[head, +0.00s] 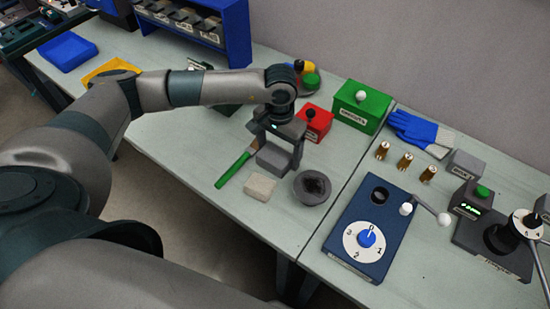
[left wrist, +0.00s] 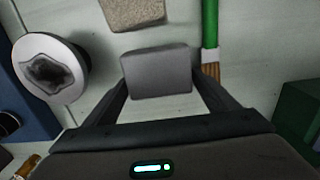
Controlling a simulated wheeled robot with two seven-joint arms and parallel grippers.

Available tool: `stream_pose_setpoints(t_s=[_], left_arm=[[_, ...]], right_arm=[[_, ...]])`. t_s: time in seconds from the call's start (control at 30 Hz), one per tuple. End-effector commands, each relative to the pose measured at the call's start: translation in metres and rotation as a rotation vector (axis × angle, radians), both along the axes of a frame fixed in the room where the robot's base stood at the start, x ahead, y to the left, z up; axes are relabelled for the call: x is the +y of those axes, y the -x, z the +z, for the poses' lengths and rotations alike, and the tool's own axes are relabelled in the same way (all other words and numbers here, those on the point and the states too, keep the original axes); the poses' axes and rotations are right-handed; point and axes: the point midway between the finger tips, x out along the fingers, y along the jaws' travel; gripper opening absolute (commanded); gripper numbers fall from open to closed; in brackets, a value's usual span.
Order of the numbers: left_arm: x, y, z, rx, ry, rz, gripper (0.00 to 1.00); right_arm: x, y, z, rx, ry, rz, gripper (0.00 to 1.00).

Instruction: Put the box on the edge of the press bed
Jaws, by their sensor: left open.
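A plain grey box (head: 272,159) stands on the pale table below my left gripper (head: 279,157). The gripper is open, with a finger on each side of the box; in the left wrist view the box (left wrist: 156,72) lies between the two fingertips (left wrist: 160,88). I cannot tell whether either finger touches it. A dark machine with a black round part, a green button and a dial (head: 497,237) stands at the right edge; I cannot tell for sure whether it is the press. My right gripper is not in view.
Close around the box are a beige block (head: 259,187), a round grey bowl (head: 311,188), a green-handled brush (head: 234,169) and a red box (head: 314,122). A blue dial unit (head: 371,232) with a crank, brass pieces (head: 405,161) and a labelled grey block (head: 464,164) stand to the right.

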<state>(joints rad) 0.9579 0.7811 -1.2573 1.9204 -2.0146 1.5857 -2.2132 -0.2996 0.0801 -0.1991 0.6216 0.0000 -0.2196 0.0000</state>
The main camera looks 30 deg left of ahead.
Motion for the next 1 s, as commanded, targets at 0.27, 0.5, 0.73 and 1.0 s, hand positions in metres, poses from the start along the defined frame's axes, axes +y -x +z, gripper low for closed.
stream_pose_setpoints(t_s=[0.27, 0.5, 0.73, 1.0], left_arm=[[0.0, 0.0, 0.0, 0.0, 0.0, 0.0, 0.44], [0.0, 0.0, 0.001, -0.001, 0.0, 0.0, 0.4], [0.0, -0.001, 0.009, -0.003, 0.001, -0.001, 0.4], [-0.01, 0.0, 0.043, -0.004, 0.003, -0.005, 0.4]], right_arm=[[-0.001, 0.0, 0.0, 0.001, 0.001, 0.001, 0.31], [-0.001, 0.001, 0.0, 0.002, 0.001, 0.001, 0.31], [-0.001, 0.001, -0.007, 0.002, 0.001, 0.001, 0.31], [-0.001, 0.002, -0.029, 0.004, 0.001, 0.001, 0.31]])
